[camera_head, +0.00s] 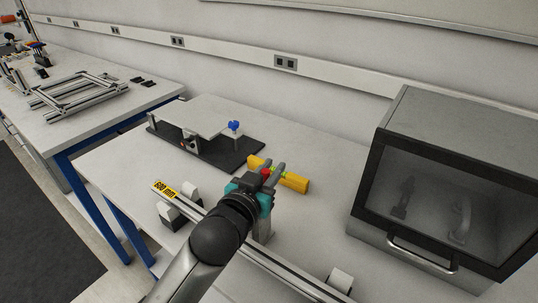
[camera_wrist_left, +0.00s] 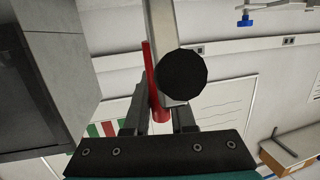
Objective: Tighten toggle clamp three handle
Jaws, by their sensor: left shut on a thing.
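My left gripper (camera_head: 274,172) is over the near table, beside a yellow bar. In the left wrist view its two fingers (camera_wrist_left: 160,110) are closed around the lower end of a red handle (camera_wrist_left: 151,75). The red also shows as a small spot (camera_head: 266,173) between the fingers in the head view. A grey bar (camera_wrist_left: 160,25) with a round black end (camera_wrist_left: 181,76) stands next to the handle in the wrist view. The clamp body is mostly hidden by my gripper and arm, and I cannot read which clamp number it is. My right gripper is not in view.
An aluminium rail (camera_head: 285,274) with a 600 mm label lies under my arm. The yellow bar (camera_head: 295,184) lies just beyond. A black fixture plate (camera_head: 240,155) with a blue knob (camera_head: 234,126) is behind. A glass-fronted cabinet (camera_head: 455,107) stands at right.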

